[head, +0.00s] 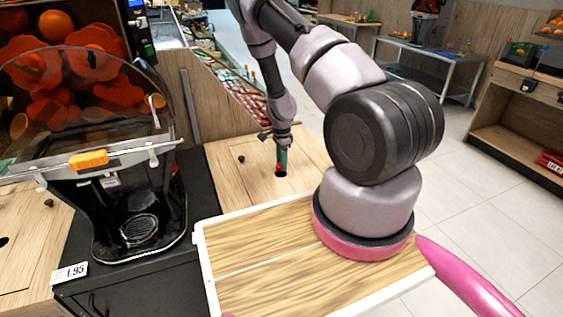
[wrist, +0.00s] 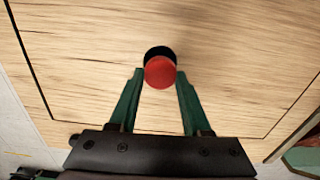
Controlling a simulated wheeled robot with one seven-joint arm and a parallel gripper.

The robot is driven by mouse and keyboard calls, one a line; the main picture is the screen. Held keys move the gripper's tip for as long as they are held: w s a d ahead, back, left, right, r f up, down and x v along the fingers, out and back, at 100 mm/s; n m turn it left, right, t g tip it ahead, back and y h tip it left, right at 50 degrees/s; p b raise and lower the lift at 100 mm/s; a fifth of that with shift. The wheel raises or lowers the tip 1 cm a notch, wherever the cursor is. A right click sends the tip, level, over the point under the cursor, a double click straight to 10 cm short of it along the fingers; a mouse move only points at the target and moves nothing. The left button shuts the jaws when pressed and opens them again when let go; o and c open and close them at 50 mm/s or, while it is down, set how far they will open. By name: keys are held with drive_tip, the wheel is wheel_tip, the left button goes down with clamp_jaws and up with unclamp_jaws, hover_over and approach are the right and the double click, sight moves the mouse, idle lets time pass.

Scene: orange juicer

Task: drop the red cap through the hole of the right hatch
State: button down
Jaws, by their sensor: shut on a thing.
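My gripper (head: 281,157) points down over the right hatch (head: 225,172), a light wooden panel right of the juicer. In the wrist view its green fingers (wrist: 160,74) are shut on the round red cap (wrist: 160,73), one on each side. The black hole (wrist: 160,51) shows as a dark crescent just beyond the cap, which covers the rest of it. In the head view the hole (head: 281,173) is a dark spot right under the fingertips. The cap is barely visible there. I cannot tell its exact height over the hole.
The orange juicer (head: 128,205) stands left of the hatch on a black cabinet, with a price tag (head: 70,273) at its front. A small dark knob (head: 241,159) sits on the hatch, left of my gripper. Another wooden panel (head: 22,262) is at the far left.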

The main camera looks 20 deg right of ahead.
drive_tip(key=shift+f, duration=0.65)
idle(0.8)
unclamp_jaws()
idle(0.4)
idle(0.6)
drive_tip(key=shift+r, duration=3.5)
